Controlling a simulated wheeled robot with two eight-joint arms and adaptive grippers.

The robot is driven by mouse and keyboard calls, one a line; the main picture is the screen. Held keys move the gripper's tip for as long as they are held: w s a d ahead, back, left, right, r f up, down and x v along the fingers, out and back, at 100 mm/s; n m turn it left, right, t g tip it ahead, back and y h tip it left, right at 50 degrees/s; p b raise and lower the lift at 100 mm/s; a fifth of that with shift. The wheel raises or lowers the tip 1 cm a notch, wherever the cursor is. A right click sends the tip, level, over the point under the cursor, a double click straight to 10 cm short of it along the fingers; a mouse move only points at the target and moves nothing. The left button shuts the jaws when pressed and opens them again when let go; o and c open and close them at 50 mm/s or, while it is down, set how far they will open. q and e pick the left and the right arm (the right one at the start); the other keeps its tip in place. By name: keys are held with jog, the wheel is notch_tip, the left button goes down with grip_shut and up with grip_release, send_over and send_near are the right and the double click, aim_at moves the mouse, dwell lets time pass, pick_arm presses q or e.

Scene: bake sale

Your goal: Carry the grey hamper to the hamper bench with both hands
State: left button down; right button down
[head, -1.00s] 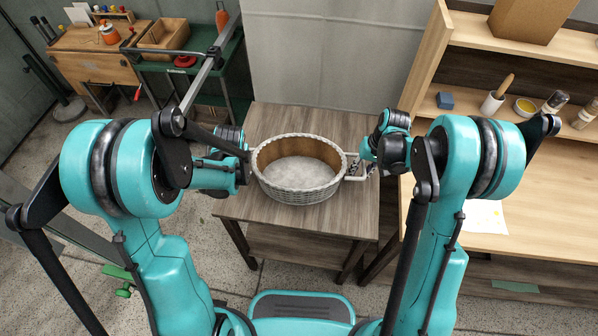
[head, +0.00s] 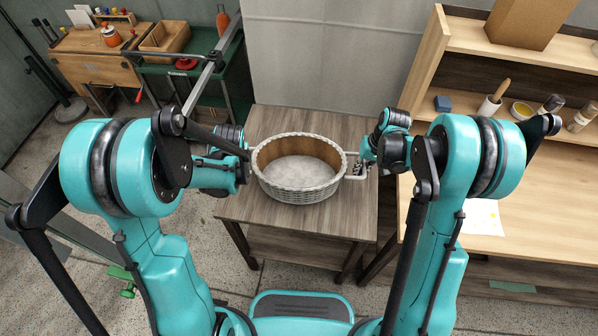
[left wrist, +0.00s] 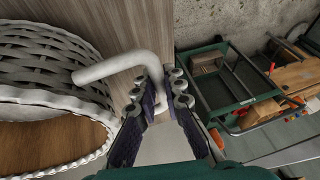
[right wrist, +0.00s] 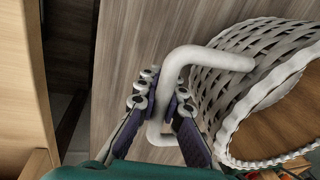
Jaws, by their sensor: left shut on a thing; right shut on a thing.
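The grey hamper (head: 298,191) is an oval woven basket with a pale rim, a brown inner wall and a pale floor; it looks empty. It is upright over the wooden bench (head: 240,208); I cannot tell whether its base touches the top. My left gripper (head: 246,163) is shut on the hamper's left handle (left wrist: 110,66), seen between its fingers in the left wrist view (left wrist: 163,88). My right gripper (head: 366,163) is shut on the right handle (head: 355,177), which also shows as a pale bar in the right wrist view (right wrist: 205,55).
A shelved wooden workbench (head: 480,178) stands close on the right, with a blue block (head: 442,104) and several jars. A green cart (head: 235,85) and a wooden desk (head: 75,63) stand at the back left. A grey wall panel (head: 325,55) is behind the bench.

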pick_arm(q)
jog(key=shift+r+p, duration=1.15)
jog(key=shift+r, duration=0.4)
jog(key=shift+f, duration=0.1)
